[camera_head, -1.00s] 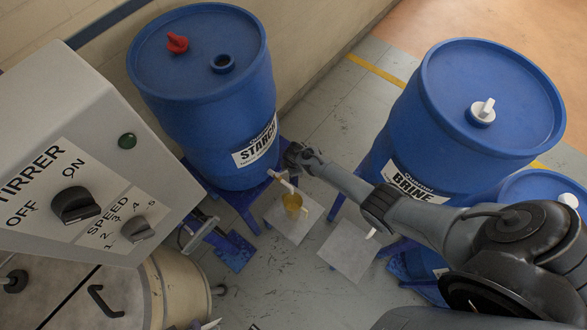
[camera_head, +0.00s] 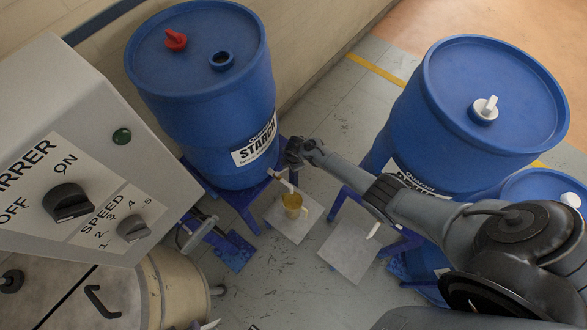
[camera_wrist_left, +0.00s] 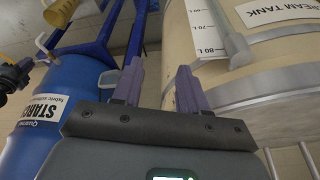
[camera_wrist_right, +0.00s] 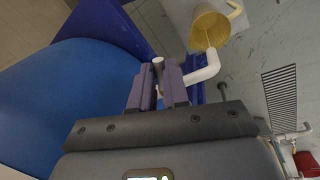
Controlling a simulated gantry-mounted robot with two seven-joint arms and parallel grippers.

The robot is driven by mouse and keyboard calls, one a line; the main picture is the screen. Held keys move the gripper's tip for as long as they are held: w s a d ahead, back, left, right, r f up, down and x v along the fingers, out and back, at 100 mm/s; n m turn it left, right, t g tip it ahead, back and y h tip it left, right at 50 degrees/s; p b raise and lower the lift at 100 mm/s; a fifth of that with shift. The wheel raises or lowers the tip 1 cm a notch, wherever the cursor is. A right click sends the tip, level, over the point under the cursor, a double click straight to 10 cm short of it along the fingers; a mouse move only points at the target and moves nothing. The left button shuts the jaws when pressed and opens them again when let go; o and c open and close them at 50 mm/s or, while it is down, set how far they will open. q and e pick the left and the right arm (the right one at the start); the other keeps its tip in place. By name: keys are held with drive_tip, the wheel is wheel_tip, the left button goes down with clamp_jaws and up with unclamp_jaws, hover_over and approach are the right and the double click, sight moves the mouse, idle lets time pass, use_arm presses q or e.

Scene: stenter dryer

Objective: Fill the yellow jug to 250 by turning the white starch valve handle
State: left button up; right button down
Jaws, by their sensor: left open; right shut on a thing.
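The yellow jug (camera_head: 292,205) stands upright on a grey plate (camera_head: 279,222), below the white spout (camera_head: 283,181) of the blue starch barrel (camera_head: 205,115). In the right wrist view the jug (camera_wrist_right: 211,28) is beyond the bent white spout (camera_wrist_right: 205,68); a thin pale streak shows at the spout's mouth. My right gripper (camera_wrist_right: 167,70) is shut on the white starch valve handle (camera_wrist_right: 158,61), mostly hidden between its fingers. The jug's level marks cannot be read. My left gripper (camera_wrist_left: 158,75) is open and empty, near the cream tank (camera_wrist_left: 280,65).
The blue brine barrel (camera_head: 485,105) stands at right, with a second plate (camera_head: 349,251) in front. The grey stirrer panel (camera_head: 90,170) fills the left. My right arm spans the space before the brine barrel. Free floor lies between the barrels.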

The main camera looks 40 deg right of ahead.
drive_tip(key=shift+w+d+f+n+b, duration=0.15)
drive_tip(key=shift+w+n+b, duration=0.2)
drive_tip(key=shift+n, duration=0.35)
drive_tip(key=shift+w, duration=0.1)
drive_tip(key=w+n+b, duration=0.1)
drive_tip(key=n+y+b, duration=0.1)
drive_tip(key=n, duration=0.1)
drive_tip(key=shift+w+n+b, duration=0.3)
drive_tip(key=shift+w+b, duration=0.05)
drive_tip(key=c, duration=1.1)
unclamp_jaws()
drive_tip(key=shift+w, duration=0.1)
